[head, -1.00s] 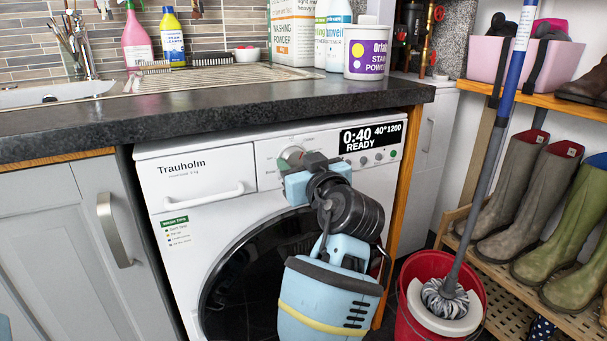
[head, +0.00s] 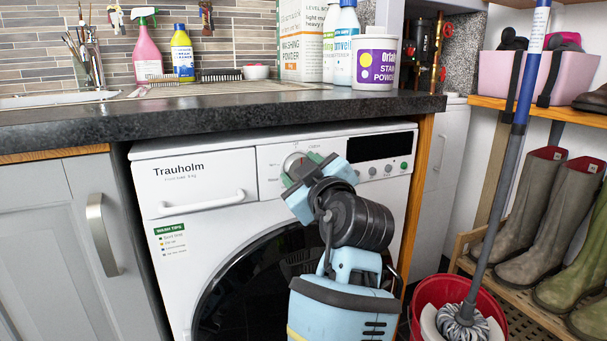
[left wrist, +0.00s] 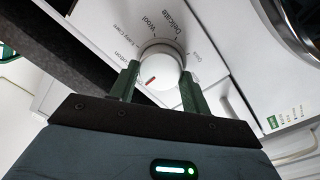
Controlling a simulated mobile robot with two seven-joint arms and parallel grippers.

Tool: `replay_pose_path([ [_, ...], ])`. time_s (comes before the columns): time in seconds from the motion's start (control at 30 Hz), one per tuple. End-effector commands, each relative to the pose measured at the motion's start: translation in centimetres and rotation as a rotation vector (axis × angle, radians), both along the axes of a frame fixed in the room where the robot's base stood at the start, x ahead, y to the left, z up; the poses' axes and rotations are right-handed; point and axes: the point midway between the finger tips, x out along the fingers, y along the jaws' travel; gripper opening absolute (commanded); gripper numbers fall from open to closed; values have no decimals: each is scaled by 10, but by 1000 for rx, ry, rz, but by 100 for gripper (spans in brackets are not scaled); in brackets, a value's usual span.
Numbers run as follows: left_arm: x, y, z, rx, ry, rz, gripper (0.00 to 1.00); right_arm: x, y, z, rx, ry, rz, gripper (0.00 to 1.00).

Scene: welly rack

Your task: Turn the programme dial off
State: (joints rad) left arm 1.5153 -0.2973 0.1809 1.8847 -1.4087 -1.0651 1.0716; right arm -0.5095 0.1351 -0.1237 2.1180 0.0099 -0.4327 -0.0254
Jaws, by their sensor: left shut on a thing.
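The white washing machine (head: 205,215) stands under the dark worktop. Its programme dial (head: 293,160) is partly hidden behind my left gripper (head: 294,172) in the head view. The dial also shows in the left wrist view (left wrist: 161,68), white with a red pointer mark, between the green fingers of the gripper (left wrist: 158,82). The fingers are shut on its sides. Words such as Wool and Delicate are printed around it. The machine's display (head: 379,146) is black and blank. My right gripper is not in view.
A red bucket (head: 425,300) with a mop (head: 463,318) stands right of the machine. Wellies (head: 530,215) stand on a wooden rack. Bottles and tubs line the worktop (head: 240,108) above. The detergent drawer handle (head: 203,203) is left of the dial.

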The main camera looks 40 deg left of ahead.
Motion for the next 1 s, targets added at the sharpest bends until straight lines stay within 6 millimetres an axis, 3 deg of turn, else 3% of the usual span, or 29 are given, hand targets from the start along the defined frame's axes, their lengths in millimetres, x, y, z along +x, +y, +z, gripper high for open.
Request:
replay_pose_path([
  [0.33,0,0,2,1,-8,-1,24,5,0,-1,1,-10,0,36],
  [0.37,0,0,2,0,-9,-1,50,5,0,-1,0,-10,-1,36],
  [0.5,0,0,1,0,-7,-1,68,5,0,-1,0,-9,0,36],
  [1.0,0,1,0,-1,-3,-1,69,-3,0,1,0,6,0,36],
])
